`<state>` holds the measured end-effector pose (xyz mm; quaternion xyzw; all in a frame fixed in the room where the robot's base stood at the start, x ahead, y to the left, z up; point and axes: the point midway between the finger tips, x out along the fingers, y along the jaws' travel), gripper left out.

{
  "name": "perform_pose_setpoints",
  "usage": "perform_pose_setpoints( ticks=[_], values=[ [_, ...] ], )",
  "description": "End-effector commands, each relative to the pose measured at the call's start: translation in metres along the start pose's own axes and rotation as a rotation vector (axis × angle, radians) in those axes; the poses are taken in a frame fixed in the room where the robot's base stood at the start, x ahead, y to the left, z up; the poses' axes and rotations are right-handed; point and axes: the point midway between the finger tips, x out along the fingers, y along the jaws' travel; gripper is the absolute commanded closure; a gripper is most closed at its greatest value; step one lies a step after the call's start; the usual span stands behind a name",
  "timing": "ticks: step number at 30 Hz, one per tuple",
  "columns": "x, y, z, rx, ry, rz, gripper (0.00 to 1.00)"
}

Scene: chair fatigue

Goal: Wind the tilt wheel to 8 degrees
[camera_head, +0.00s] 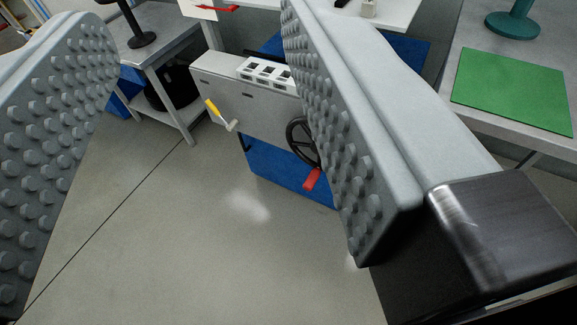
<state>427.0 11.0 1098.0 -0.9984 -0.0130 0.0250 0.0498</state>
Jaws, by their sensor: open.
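A black spoked handwheel (298,138) with a red handle (312,179) is on the front of a grey cabinet-like machine (262,105), beyond my gripper. It looks like the tilt wheel, but I see no degree scale or label that I can read. The right finger hides its right part. My gripper (225,165) is open and empty, its two studded grey fingers large in the foreground and wide apart. The wheel lies well beyond the fingers and is not touched. A crank with a yellow grip (212,107) sits to the left on the same machine front.
A white block with square openings (265,71) is on top of the machine. A grey table (160,52) stands at the back left; a bench with a green mat (515,88) is at the right. The floor in front is clear.

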Motion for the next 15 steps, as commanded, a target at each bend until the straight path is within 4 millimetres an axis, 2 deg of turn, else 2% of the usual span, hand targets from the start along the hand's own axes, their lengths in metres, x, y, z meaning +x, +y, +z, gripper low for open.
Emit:
perform_pose_setpoints(
  ticks=[1,3,8,15],
  values=[
    [0.017,-0.002,0.009,0.024,-0.008,-0.005,0.54],
    [0.036,-0.004,0.017,0.06,-0.008,-0.009,0.54],
    [0.077,-0.008,0.041,0.138,-0.009,-0.008,0.54],
    [0.133,-0.012,0.084,0.246,-0.012,0.016,0.54]
  ],
)
